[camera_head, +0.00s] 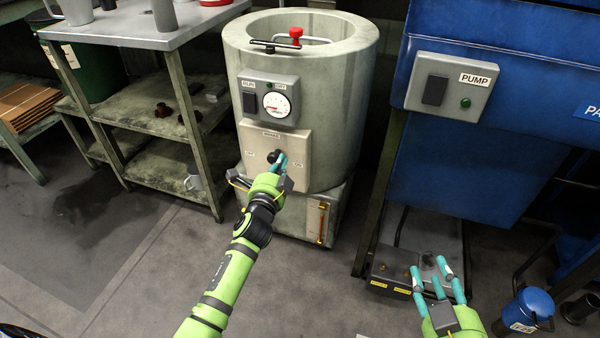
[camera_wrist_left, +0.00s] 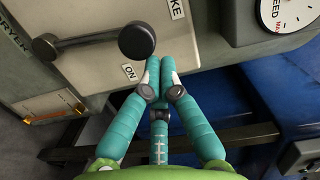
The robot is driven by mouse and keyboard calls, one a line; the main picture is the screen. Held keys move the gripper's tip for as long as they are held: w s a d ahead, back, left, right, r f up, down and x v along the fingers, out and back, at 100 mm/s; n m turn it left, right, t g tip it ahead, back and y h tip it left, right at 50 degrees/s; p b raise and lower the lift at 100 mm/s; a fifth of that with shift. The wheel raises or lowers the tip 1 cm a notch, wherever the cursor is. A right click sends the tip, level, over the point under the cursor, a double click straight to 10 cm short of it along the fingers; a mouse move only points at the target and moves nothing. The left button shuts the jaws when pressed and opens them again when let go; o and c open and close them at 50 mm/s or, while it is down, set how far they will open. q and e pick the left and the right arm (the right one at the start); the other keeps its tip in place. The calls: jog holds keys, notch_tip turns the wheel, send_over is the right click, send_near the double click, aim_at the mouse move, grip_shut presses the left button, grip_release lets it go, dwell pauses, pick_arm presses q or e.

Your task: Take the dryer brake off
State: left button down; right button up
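The dryer (camera_head: 345,110) is a grey-green drum with a pale brake plate (camera_head: 254,141) on its front. The plate's lever (camera_wrist_left: 85,41) ends in a black knob (camera_head: 273,156) (camera_wrist_left: 137,40) and points up toward the BRAKE label, between the OFF mark on the left and the ON mark (camera_wrist_left: 129,71) on the right. My left gripper (camera_head: 282,159) (camera_wrist_left: 160,68) has its teal fingertips together, beside the knob on its ON side. They grip nothing visible; I cannot tell whether they touch the knob. My right gripper (camera_head: 436,275) is open and empty at the lower right.
A control box with a gauge (camera_head: 277,104) sits above the brake plate. A red knob (camera_head: 296,32) stands at the drum's rim. A metal table (camera_head: 140,28) is left of the dryer. A blue machine with a PUMP box (camera_head: 450,86) is to the right. Front floor is open.

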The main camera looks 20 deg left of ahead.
pick_arm(q)
jog(key=shift+a+r+n+p, duration=0.2)
jog(key=shift+a+n+p, duration=0.1)
jog(key=shift+a+p, duration=0.15)
jog(key=shift+a+r+n+p, duration=0.15)
jog(key=shift+a+n+p, duration=0.15)
jog(key=shift+a, duration=0.15)
pick_arm(e)
jog(key=s+d+f+m+g+h+p, duration=0.15)
jog(key=s+d+f+g+h, duration=0.4)
jog(key=s+f+g, duration=0.7)
pick_arm(q)
jog(key=a+n+p, duration=0.3)
jog(key=a+n, duration=0.3)
jog(key=a, duration=0.2)
jog(key=shift+w+a+f+g+h+p, duration=0.15)
jog(key=shift+f+g+h+p, duration=0.15)
jog(key=shift+g+h, duration=0.1)
pick_arm(e)
notch_tip(320, 180, down, 10)
jog(key=d+y, duration=0.1)
jog(key=y, duration=0.1)
jog(key=shift+s+d, duration=0.15)
jog(key=shift+s, duration=0.2)
jog(key=shift+f+t, duration=0.1)
jog(key=shift+t, duration=0.15)
